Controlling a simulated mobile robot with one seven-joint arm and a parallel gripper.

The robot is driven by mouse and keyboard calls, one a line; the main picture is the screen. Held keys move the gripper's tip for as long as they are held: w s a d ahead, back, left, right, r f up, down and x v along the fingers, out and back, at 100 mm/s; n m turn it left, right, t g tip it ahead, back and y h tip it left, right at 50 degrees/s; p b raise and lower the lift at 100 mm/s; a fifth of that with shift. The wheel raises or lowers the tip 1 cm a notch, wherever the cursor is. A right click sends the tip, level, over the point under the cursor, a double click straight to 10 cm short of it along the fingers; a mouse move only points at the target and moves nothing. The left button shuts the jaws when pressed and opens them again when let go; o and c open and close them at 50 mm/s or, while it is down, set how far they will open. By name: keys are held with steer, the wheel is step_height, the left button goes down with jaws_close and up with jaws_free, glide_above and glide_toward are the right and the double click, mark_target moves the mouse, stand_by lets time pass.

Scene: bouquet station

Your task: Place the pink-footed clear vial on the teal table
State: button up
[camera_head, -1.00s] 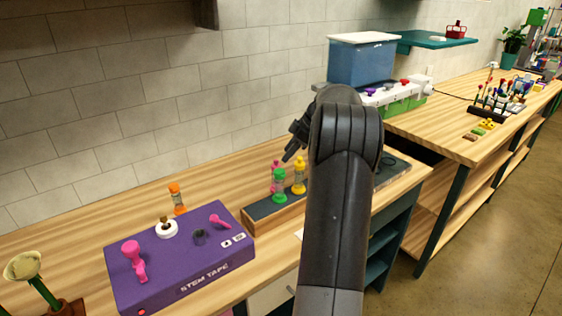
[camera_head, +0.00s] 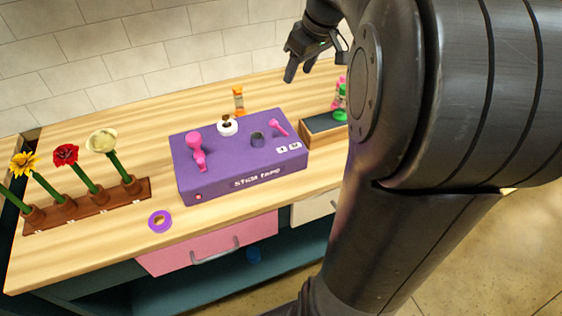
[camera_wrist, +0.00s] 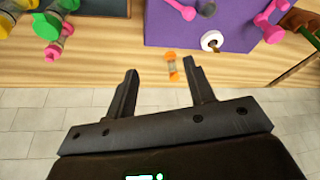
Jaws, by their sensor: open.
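The clear vial with pink ends (camera_head: 341,84) stands at the back of the dark-topped wooden rack, partly hidden by a green-ended vial (camera_head: 340,103). It also shows in the wrist view (camera_wrist: 58,46), at the upper left, beside the green and yellow vials. My gripper (camera_head: 300,68) is open and empty, above the back of the bench near the wall. In the wrist view its fingertips (camera_wrist: 161,69) are spread, with an orange-ended vial (camera_wrist: 173,66) seen between them, apparently lower on the bench. The teal table is not visible now.
A purple stem tape box (camera_head: 240,155) with pink handles sits mid-bench. The orange-ended vial (camera_head: 239,100) stands behind it. A flower holder (camera_head: 85,208) and a purple tape ring (camera_head: 160,221) lie left. My arm hides the right side.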

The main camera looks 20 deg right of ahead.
steer(key=s+a+f+m+t+h, duration=0.1)
steer(key=s+a+f+m, duration=0.1)
steer(key=s+a, duration=0.4)
steer(key=s+a+f+m+t, duration=0.1)
steer(key=s+a, duration=0.6)
steer(key=s, duration=0.8)
step_height(320, 180, down, 2)
steer(key=shift+a+f+m+h, duration=0.15)
steer(key=shift+m+h, duration=0.25)
steer(key=shift+m, duration=0.5)
